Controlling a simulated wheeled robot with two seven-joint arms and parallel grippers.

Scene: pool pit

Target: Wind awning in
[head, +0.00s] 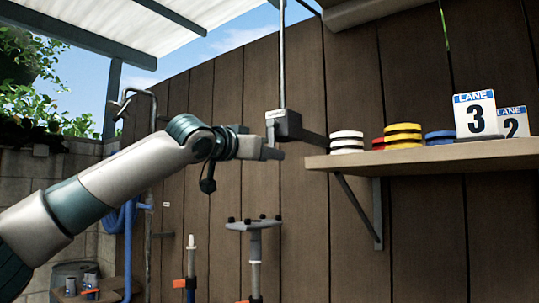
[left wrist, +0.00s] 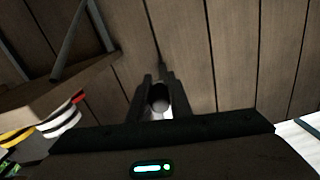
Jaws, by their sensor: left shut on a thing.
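The awning (head: 140,22) is a pale sheet on grey beams at the upper left of the head view. A thin metal rod (head: 283,60) runs down the plank wall to a dark box with a pale front, the winder (head: 290,126). My left gripper (head: 272,151) is at the lower left of this box. In the left wrist view its dark fingers (left wrist: 160,100) are closed around a round, pale-ended piece, seemingly the crank grip (left wrist: 160,97). The fingers hide most of that piece. My right gripper is not in view.
Below stand poles, one with a T-shaped head (head: 254,226). A blue hose (head: 126,235) hangs at the left.

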